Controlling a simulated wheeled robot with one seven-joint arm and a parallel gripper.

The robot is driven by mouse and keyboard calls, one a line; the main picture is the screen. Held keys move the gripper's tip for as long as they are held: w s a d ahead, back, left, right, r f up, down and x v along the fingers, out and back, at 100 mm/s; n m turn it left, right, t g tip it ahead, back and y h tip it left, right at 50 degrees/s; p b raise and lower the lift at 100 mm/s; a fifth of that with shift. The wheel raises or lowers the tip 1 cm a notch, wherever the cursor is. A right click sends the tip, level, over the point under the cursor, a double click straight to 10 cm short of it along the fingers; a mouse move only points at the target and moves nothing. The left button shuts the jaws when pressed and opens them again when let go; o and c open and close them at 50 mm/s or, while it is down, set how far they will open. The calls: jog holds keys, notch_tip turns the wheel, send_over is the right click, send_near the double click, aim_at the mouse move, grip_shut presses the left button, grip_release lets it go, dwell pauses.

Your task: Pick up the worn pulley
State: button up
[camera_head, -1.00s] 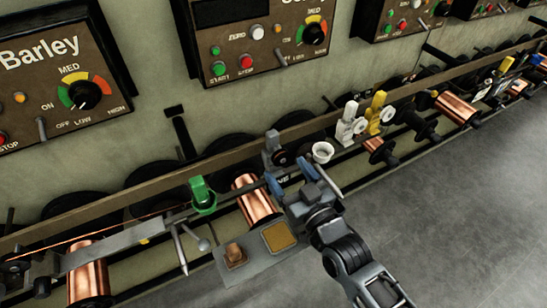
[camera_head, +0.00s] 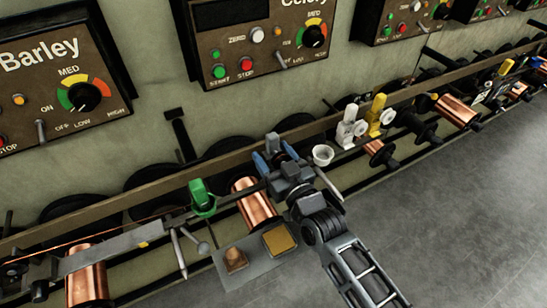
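A grey pulley bracket (camera_head: 272,145) stands on the long rail, left of the white cup. The dark pulley it carries is mostly hidden behind my gripper, and I cannot tell its wear. My gripper (camera_head: 275,158) has its two blue fingers apart, one on each side of the grey bracket's lower part. I cannot tell whether the fingers touch it.
A white cup (camera_head: 322,154) sits just right of my gripper. A copper spool (camera_head: 252,203) and a grey tray (camera_head: 254,263) with a brown block and yellow pad lie below left. Control panels (camera_head: 262,40) line the wall. Grey floor (camera_head: 440,220) at right is clear.

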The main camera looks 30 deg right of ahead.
jog(key=c, duration=0.9)
jog(key=shift+r, duration=0.2)
